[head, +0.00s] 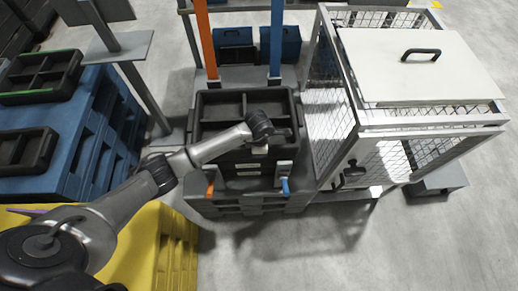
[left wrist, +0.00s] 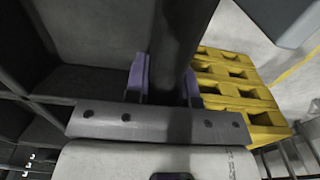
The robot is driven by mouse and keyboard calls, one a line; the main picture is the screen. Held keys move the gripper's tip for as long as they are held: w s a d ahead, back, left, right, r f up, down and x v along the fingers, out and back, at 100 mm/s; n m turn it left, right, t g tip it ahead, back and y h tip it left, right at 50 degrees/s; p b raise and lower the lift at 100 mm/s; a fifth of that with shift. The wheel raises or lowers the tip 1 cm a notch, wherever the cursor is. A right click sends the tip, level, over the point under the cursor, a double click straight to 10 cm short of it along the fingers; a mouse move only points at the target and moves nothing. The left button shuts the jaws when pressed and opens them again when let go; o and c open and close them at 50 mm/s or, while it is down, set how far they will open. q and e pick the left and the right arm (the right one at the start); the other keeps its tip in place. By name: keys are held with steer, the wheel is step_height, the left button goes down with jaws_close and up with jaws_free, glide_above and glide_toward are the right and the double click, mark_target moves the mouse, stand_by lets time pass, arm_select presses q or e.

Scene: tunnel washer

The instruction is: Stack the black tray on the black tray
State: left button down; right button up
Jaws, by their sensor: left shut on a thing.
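A black tray (head: 225,106) with divided compartments lies in the middle of the head view, on top of a stack. Another black tray (head: 225,169) shows beneath it; whether the two touch cannot be told. My left arm reaches over the right front of the upper tray. My left gripper (left wrist: 164,82) has its purple fingers on either side of a dark tray wall in the left wrist view and is shut on it. In the head view its fingertips are hidden behind the wrist. My right gripper is not in view.
Orange (head: 206,40) and blue (head: 277,38) posts stand behind the stack. A mesh cage with a white lid (head: 420,65) is close on the right. More black trays (head: 40,77) lie on blue pallets (head: 85,135) at left. A yellow pallet (head: 150,250) is at front left.

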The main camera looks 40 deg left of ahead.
arm_select(q)
steer(key=c, duration=1.3)
jaws_free()
steer(key=o, duration=0.4)
step_height(320, 180, up, 12)
steer(key=p, duration=0.3)
steer(key=shift+r, duration=0.15)
steer(key=shift+r+p, duration=0.3)
steer(key=shift+r, duration=0.45)
